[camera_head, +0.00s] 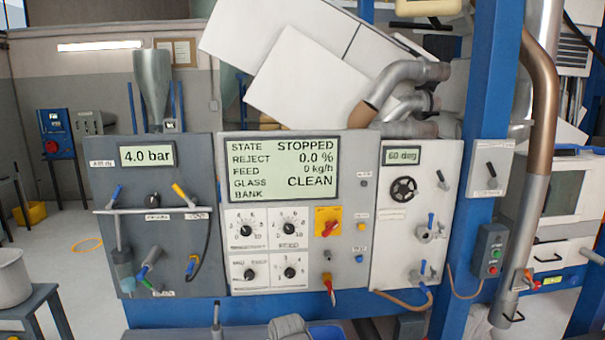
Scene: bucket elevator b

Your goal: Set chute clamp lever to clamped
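The right grey panel has a display reading 60 deg (402,156), and a black handwheel (403,189) sits below it. Just right of the handwheel is a small black-handled lever (441,180), tilted with its handle up and left. It may be the chute clamp lever, but its label is too small to read. Another black-handled lever (491,170) is on a grey box on the blue column, also tilted up and left. I cannot tell from the markings which position is clamped.
The middle panel display (282,168) reads STOPPED, with knobs and a red-yellow switch (328,221) below. Blue-handled valves (429,225) sit under the handwheel. A blue column (470,190) and a brown-grey pipe (540,130) stand on the right. A grey object (288,328) is at the bottom edge.

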